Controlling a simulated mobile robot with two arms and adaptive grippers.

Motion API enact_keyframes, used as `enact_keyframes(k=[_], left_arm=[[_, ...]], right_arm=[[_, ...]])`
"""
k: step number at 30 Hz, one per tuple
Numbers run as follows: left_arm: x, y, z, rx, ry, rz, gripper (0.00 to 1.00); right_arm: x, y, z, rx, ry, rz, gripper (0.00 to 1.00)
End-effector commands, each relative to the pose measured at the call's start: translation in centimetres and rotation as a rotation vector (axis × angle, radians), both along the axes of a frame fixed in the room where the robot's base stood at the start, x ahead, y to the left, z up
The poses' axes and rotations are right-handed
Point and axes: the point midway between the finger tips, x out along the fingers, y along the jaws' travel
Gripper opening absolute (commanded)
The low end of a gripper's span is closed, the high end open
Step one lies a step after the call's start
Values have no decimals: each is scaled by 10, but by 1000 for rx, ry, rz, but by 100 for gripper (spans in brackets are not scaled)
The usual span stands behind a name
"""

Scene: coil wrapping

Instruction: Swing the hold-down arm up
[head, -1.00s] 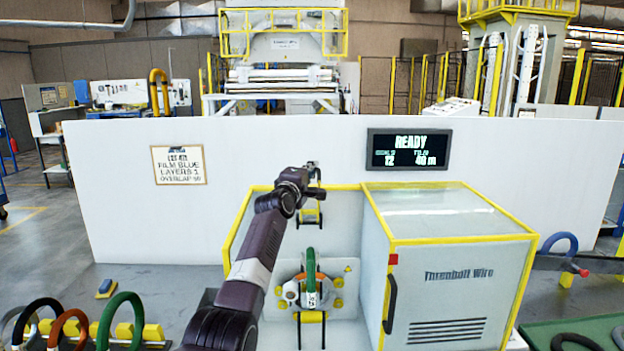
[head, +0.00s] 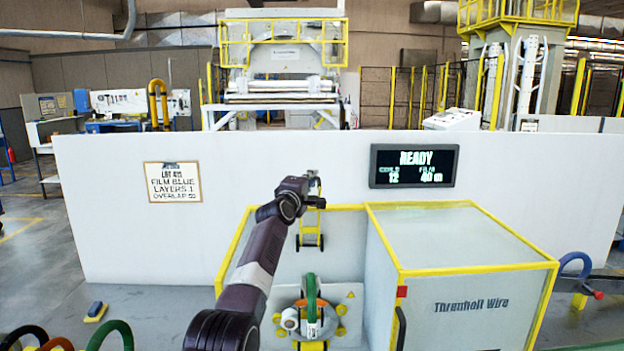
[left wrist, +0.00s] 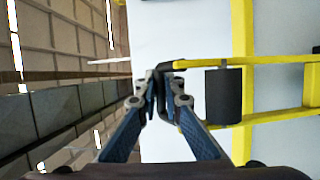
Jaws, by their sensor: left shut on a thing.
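The yellow hold-down arm (head: 311,223) with its black roller stands above the wrapping station in the head view. In the left wrist view its yellow bars and black roller (left wrist: 223,96) are close on the right. My left gripper (left wrist: 163,90) is shut on the dark end piece of the arm, beside the roller. In the head view my left gripper (head: 313,181) is at the arm's upper end, and its fingers are small there. A green coil (head: 311,295) stands upright on the station below the roller, clear of it. My right gripper is not in view.
The grey cabinet (head: 470,290) with yellow edges stands right of the station. A white panel (head: 110,225) is behind, with a display (head: 415,166) reading READY. Several coils are at the lower left, including a green one (head: 112,330). A blue coil (head: 575,262) is at the right.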

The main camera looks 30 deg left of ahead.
Motion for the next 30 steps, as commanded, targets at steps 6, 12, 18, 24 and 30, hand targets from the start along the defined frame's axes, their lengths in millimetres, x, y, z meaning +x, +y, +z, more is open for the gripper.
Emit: enact_keyframes(k=[6, 12, 18, 24, 30], left_arm=[[0, 0, -2, 1, 3, -1, 14], [0, 0, -1, 1, 2, -1, 26], [0, 0, -2, 0, 3, -1, 26], [-5, -4, -2, 1, 1, -5, 26], [-20, -6, -3, 1, 0, -3, 26]], right_arm=[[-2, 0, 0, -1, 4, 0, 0], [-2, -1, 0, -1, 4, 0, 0], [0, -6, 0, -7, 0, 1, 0], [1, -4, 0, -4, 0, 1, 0], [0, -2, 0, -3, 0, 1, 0]])
